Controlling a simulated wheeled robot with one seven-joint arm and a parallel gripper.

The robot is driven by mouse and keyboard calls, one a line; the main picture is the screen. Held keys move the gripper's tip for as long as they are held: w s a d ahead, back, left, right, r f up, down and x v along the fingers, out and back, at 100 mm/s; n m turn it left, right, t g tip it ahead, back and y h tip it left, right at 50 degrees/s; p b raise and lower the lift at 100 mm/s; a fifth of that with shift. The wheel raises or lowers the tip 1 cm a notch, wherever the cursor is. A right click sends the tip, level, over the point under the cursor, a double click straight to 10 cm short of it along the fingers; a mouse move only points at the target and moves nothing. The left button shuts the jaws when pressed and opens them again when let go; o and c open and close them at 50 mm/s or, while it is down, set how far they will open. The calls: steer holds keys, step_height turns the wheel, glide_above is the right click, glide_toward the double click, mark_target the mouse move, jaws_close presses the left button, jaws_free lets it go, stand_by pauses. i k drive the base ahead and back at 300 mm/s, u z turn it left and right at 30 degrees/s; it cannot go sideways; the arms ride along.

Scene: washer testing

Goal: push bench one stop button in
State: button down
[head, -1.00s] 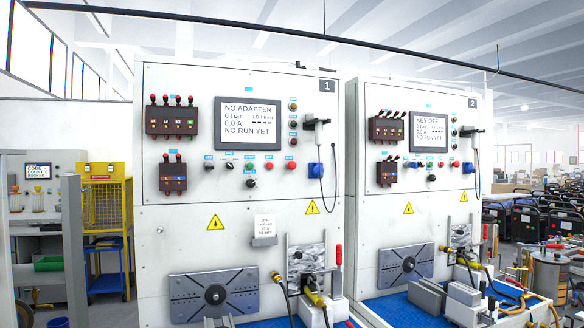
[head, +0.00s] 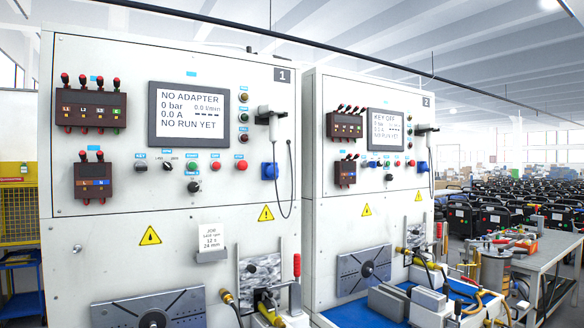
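Bench one (head: 60,240) is the tall white panel marked 1 that fills the left half of the head view. A row of controls runs under its screen (head: 188,115). It holds a dark key switch (head: 140,167), a small selector (head: 167,167), a green button (head: 192,167) and two red buttons, one in the middle right (head: 217,166) and one at the right end (head: 242,166). Their blue labels are too small for me to tell which red one is stop. How far either is pressed cannot be told. My gripper is not in view.
A black selector (head: 194,186) sits below the row. A white handheld tool (head: 270,120) hangs at right with a looping cable, above a blue socket (head: 269,171). A job card holder (head: 211,255) and a slotted plate (head: 150,310) stick out lower down. Bench two (head: 318,230) stands at right.

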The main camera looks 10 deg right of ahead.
mark_target(242, 165)
steer(key=z, duration=0.25)
steer(key=i, duration=0.9)
steer(key=u, duration=0.25)
